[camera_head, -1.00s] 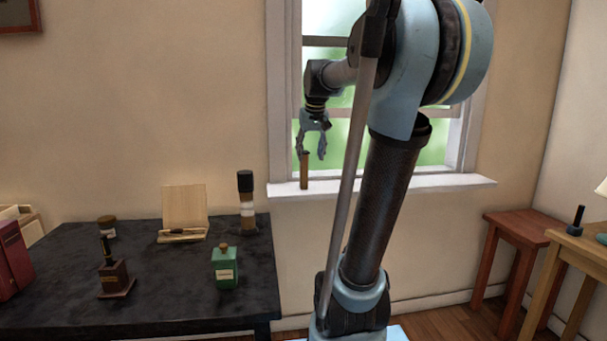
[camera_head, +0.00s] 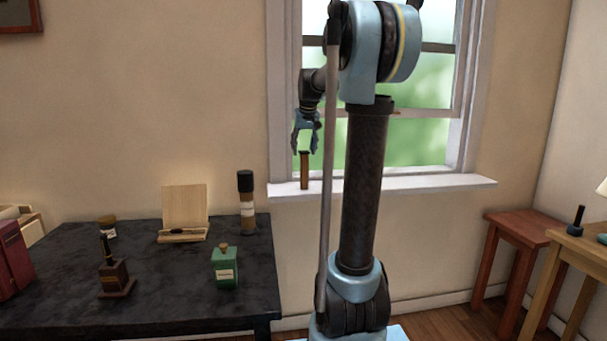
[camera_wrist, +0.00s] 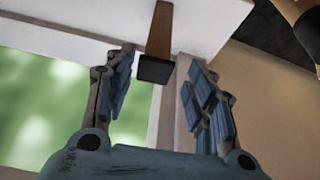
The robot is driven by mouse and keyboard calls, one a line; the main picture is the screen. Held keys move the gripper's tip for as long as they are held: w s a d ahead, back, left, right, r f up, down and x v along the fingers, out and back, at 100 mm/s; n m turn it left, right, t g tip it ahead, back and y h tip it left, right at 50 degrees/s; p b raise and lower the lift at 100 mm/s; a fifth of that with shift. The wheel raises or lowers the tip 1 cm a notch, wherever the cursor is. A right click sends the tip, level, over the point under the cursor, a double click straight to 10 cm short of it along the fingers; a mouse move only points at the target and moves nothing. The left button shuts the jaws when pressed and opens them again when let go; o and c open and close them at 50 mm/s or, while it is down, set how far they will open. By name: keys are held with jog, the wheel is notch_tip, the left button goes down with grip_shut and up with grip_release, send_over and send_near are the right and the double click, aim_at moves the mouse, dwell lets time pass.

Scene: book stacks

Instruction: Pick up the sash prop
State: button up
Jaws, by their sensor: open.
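The sash prop (camera_head: 304,171) is a short brown upright stick with a dark top, standing on the white window sill near its left end. In the wrist view the sash prop (camera_wrist: 159,42) shows its dark end toward me, between and just beyond the fingertips. My gripper (camera_head: 305,150) points down, right above the prop, with its fingers apart on either side of the top. In the wrist view my gripper (camera_wrist: 160,75) is open and empty, and neither finger visibly touches the prop.
The window sill (camera_head: 420,186) is otherwise clear. The window frame (camera_head: 281,90) rises close to the left of the gripper. A reddish stool (camera_head: 515,228) stands at right.

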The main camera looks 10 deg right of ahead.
aim_at(303, 152)
jog(key=x, duration=0.4)
jog(key=shift+d+x, duration=0.15)
jog(key=shift+x, duration=1.2)
jog(key=shift+d+x, duration=0.15)
jog(key=shift+x, duration=1.15)
grip_shut()
